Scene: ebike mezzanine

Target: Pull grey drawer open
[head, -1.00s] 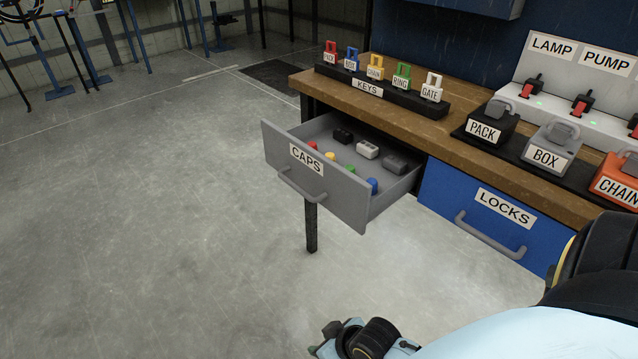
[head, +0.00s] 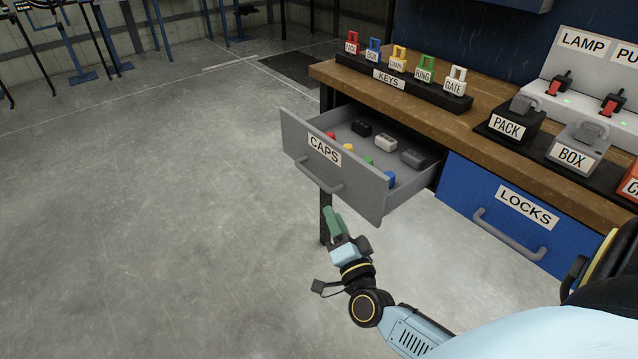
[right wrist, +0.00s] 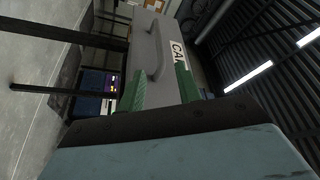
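The grey drawer (head: 358,188), labelled CAPS, stands pulled out from the bench. Its bar handle (head: 319,180) is on the front face. Several small coloured caps and some black, white and grey blocks lie inside. My right gripper (head: 331,216) is just below the drawer front in the head view, its green fingers pointing up. In the right wrist view the green fingers (right wrist: 158,88) are apart with nothing between their tips. The handle (right wrist: 154,52) and drawer front (right wrist: 173,40) lie ahead of them, with no contact visible. My left gripper is out of view.
A blue LOCKS drawer (head: 475,211) is shut at the right. The wooden bench top (head: 455,121) carries a keys rack (head: 420,88), a PACK lock (head: 507,125) and a BOX lock (head: 575,155). The concrete floor left of the drawer is clear.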

